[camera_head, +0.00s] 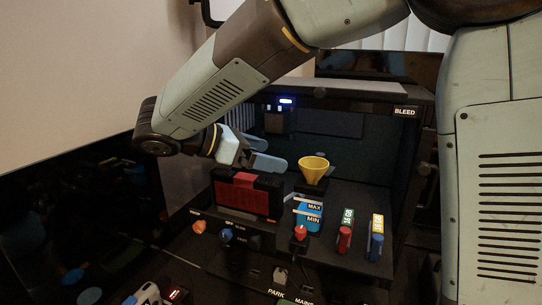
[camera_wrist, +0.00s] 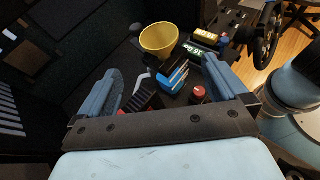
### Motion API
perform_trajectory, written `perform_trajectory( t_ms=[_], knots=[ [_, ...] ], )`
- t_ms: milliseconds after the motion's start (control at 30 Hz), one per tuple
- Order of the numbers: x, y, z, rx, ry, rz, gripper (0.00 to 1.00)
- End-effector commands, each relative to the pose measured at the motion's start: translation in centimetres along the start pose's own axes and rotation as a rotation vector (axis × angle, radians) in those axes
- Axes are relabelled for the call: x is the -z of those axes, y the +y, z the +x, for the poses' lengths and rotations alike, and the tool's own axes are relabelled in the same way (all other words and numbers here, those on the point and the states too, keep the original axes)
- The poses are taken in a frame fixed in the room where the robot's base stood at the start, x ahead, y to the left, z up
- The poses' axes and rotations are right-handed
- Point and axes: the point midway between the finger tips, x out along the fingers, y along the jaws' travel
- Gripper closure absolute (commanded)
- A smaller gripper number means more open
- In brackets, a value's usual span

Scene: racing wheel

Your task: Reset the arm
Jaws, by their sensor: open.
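My arm reaches from the upper right across the head view, down to the left. My gripper (camera_head: 270,155) is in front of the dark cabinet, above a red and black block (camera_head: 247,195). In the wrist view my gripper (camera_wrist: 165,82) shows two blue-grey fingers spread wide apart, open. Nothing is clamped between them. The funnel (camera_wrist: 159,40) and the blue container (camera_wrist: 173,75) also show beyond the fingers in the wrist view.
The cabinet marked BLEED (camera_head: 405,112) surrounds the workspace. A red-capped item with a green label (camera_head: 345,235) and a blue one with a yellow label (camera_head: 376,240) stand to the right. Several knobs, including an orange one (camera_head: 199,227), line the front panel. A steering wheel (camera_wrist: 267,38) is at upper right.

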Motion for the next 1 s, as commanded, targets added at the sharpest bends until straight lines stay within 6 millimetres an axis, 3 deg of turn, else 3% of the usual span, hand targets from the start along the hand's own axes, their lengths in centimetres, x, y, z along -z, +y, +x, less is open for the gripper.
perform_trajectory(
  t_ms=[267, 367, 533, 700, 1000],
  knots=[
    [-0.1, 0.0, 0.1, 0.001, 0.002, 0.002, 0.0],
    [-0.6, -0.4, 1.0, 0.016, 0.026, 0.027, 0.0],
    [-2.3, -2.5, 5.1, 0.098, 0.144, 0.16, 0.0],
    [-3.8, -5.9, 9.7, 0.211, 0.303, 0.37, 0.0],
    [-5.0, -12.2, 15.2, 0.405, 0.555, 0.803, 0.0]
  ],
)
